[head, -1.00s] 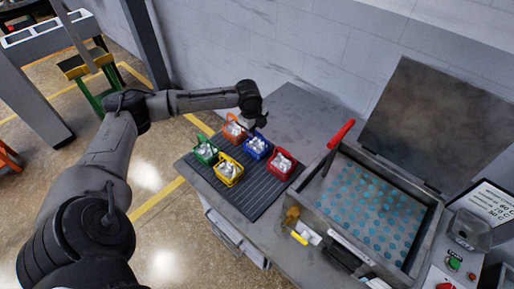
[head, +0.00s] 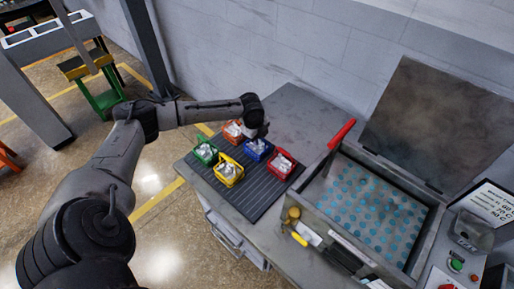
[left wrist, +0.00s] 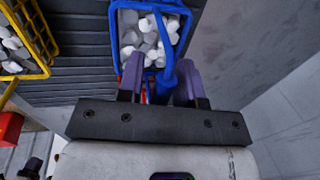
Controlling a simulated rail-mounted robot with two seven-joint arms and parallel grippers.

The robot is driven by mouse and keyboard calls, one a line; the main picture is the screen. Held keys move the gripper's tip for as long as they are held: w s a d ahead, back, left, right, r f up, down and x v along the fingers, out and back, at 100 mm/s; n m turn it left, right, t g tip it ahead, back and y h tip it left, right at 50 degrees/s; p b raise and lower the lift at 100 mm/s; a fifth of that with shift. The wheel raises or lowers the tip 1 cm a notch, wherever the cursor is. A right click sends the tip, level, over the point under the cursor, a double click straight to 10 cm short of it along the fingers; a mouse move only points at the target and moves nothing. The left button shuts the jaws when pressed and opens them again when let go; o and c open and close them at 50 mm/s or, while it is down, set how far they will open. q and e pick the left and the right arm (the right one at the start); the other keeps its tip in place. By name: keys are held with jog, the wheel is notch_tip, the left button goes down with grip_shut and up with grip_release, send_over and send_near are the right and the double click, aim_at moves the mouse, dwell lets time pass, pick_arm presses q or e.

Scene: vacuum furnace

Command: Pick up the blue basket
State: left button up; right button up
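The blue basket (head: 257,150), filled with white pieces, stands on a dark ribbed mat (head: 249,205) among other baskets. In the left wrist view the blue basket (left wrist: 119,35) is at the top centre, its thick blue handle reaching down between my fingers. My left gripper (head: 263,132) is right above the basket in the head view, partly hidden by its own wrist. In the left wrist view the purple fingers of my left gripper (left wrist: 161,78) are apart, one on each side of the handle. The handle lies closer to the right finger; contact is unclear. My right gripper is not in view.
Orange (head: 233,131), green (head: 205,153), yellow (head: 229,172) and red (head: 281,165) baskets crowd around the blue one. An open metal box (head: 375,205) with a raised lid and red handle (head: 342,133) stands to the right. A wall rises behind the bench.

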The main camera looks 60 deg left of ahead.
pick_arm(q)
grip_shut()
dwell(1.1)
